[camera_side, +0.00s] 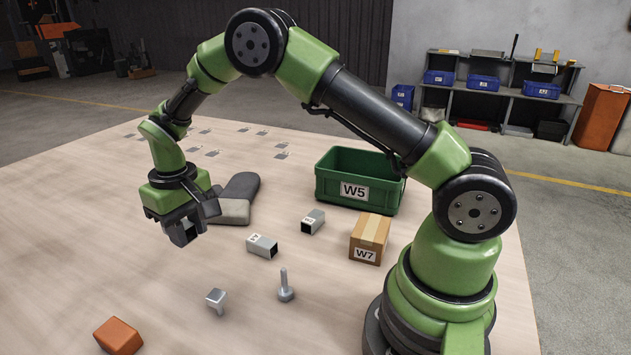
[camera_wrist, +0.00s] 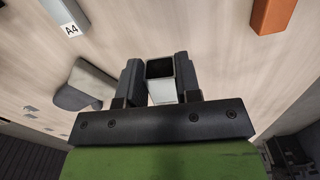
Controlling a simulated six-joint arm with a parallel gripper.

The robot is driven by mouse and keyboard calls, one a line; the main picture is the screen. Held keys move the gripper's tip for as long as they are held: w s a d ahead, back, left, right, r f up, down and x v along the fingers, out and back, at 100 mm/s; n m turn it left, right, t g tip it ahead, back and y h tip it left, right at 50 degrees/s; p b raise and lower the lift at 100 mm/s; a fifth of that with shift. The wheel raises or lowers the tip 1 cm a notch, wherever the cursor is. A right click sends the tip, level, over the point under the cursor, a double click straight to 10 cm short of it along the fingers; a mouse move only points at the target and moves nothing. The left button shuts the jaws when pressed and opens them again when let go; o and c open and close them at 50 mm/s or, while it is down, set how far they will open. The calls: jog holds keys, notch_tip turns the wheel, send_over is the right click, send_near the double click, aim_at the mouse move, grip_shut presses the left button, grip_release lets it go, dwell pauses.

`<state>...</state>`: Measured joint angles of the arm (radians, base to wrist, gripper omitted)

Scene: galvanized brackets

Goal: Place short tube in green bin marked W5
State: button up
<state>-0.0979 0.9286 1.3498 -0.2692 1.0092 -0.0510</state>
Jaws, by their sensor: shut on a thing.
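My gripper (camera_side: 186,218) is shut on a short square metal tube (camera_side: 184,234) and holds it above the table, left of the centre. In the wrist view the tube (camera_wrist: 161,82) sits between the two dark fingers of my gripper (camera_wrist: 160,78), its hollow end showing. The green bin marked W5 (camera_side: 327,183) stands on the table to the right of my gripper, apart from it. Its label faces the side camera; most of its floor is hidden.
Two labelled tubes (camera_side: 262,246) (camera_side: 313,222) lie between my gripper and the W7 carton (camera_side: 368,240). A grey-and-black block (camera_side: 238,197) lies behind my gripper. A bolt (camera_side: 285,287), a small metal bracket (camera_side: 216,299) and an orange block (camera_side: 118,336) are nearer the front.

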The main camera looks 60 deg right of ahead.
aim_at(188, 226)
notch_tip(188, 226, up, 7)
jog(key=shift+d+f, duration=0.1)
jog(key=s+d+m, duration=0.4)
jog(key=d+m, duration=0.1)
jog(key=d, duration=0.9)
jog(key=s+d+m, duration=0.3)
jog(key=d+m, duration=0.2)
jog(key=d, duration=0.9)
jog(key=s+d+m, duration=0.6)
jog(key=s+d, duration=0.5)
jog(key=s, duration=0.2)
jog(key=shift+m, duration=0.3)
jog(key=f, duration=1.1)
jog(key=shift+s+d, duration=0.15)
jog(key=shift+d, duration=0.05)
jog(key=shift+f, duration=2.15)
jog(key=o, duration=0.9)
jog(key=shift+f, duration=0.15)
jog(key=shift+o, duration=0.2)
